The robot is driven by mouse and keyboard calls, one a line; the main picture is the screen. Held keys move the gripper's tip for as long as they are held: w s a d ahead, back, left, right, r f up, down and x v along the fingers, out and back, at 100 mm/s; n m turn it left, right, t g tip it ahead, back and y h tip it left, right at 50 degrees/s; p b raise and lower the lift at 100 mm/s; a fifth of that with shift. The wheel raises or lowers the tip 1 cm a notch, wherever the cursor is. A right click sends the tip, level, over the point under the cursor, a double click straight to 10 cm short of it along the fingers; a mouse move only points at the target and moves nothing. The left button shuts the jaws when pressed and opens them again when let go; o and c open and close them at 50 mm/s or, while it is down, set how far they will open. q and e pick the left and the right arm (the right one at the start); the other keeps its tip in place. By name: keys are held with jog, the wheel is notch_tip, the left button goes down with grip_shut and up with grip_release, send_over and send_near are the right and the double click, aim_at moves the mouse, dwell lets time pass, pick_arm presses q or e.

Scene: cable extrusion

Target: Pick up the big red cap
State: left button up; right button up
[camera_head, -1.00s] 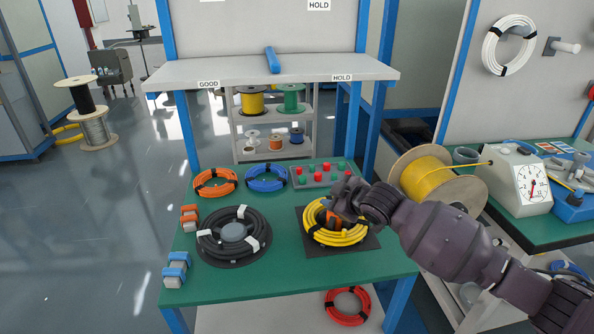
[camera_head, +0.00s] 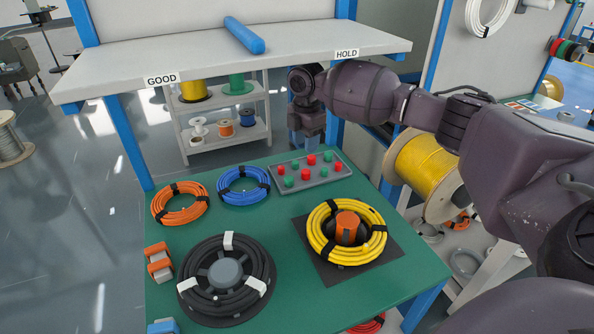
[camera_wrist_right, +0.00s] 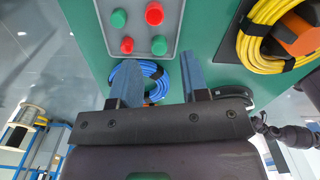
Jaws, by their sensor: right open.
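A grey tray (camera_head: 345,181) on the green table holds several red and green caps of differing sizes. In the right wrist view the tray (camera_wrist_right: 140,60) shows at the top, with a larger red cap (camera_wrist_right: 154,13) and a smaller red cap (camera_wrist_right: 127,45) beside green ones. In the head view a red cap (camera_head: 311,159) sits near the tray's back edge, though sizes are hard to compare there. My right gripper (camera_head: 307,143) is open and empty, pointing down above the tray's back edge; its two fingers (camera_wrist_right: 160,80) are spread apart. My left gripper is out of view.
A yellow coil (camera_head: 322,245) with an orange block (camera_head: 347,228) in its middle lies on a dark mat. Black (camera_head: 238,252), blue (camera_head: 232,195) and orange (camera_head: 166,207) coils lie left. The HOLD/GOOD shelf (camera_head: 190,57) stands behind, close to my right arm.

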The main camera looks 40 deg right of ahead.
jog(key=f, duration=0.1)
jog(key=b, duration=0.1)
send_over(306, 178)
jog(key=f, duration=0.5)
jog(key=shift+s+a, duration=0.2)
jog(key=shift+a, duration=0.2)
jog(key=shift+w+f, duration=0.1)
jog(key=shift+f, duration=0.15)
jog(key=f, duration=0.1)
jog(key=f+b, duration=0.1)
jog(key=f, duration=0.2)
jog(key=shift+w+d+f+b, duration=0.1)
jog(key=shift+d+f+b, duration=0.1)
jog(key=shift+d+b, duration=0.15)
jog(key=shift+f, duration=0.2)
jog(key=shift+r, duration=0.15)
jog(key=shift+c, duration=0.3)
jog(key=c, duration=0.6)
jog(key=shift+r, duration=0.15)
pick_arm(q)
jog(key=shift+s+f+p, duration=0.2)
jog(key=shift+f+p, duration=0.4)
jog(key=shift+p, duration=0.5)
pick_arm(e)
notch_tip(306, 178, up, 10)
